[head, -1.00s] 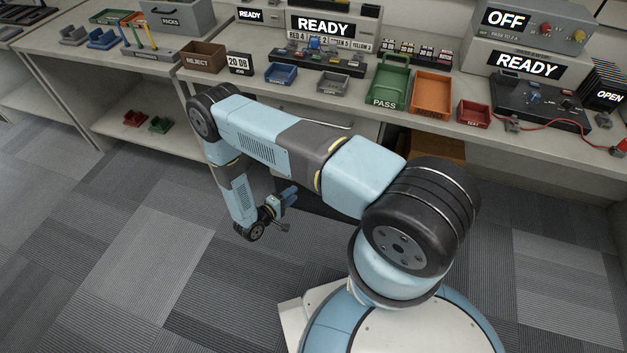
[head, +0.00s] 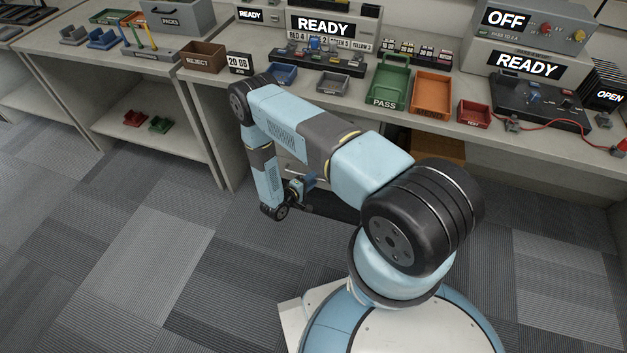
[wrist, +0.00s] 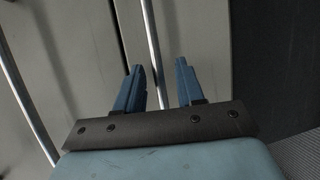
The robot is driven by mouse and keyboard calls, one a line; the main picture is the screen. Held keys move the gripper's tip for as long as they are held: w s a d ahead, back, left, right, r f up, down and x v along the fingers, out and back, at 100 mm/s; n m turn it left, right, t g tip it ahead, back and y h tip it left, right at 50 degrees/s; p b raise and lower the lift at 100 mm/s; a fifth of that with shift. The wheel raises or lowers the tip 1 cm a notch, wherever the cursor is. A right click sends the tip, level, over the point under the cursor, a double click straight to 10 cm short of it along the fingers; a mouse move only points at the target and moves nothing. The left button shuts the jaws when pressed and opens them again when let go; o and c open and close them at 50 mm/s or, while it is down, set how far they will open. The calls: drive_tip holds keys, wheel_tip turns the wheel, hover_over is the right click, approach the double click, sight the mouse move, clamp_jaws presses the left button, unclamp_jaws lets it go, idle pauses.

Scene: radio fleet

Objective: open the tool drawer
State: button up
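Grey drawer fronts fill much of the wrist view, with a dark gap between two of them. One front (wrist: 195,35) carries a long metal bar handle (wrist: 150,40). My gripper (wrist: 159,66) is open, its two blue fingers apart, and the bar appears between them in the picture. I cannot tell whether a finger touches it. No label shows which front is the tool drawer. In the head view my gripper (head: 308,183) is low in front of the drawer unit under the bench, which my arm mostly hides.
A second bar handle (wrist: 25,100) runs along the left of the wrist view. Above, the bench holds a reject bin (head: 203,58), a green pass tray (head: 388,88) and an orange tray (head: 432,95). The carpet (head: 130,240) at left is clear.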

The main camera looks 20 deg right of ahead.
clamp_jaws()
idle(0.5)
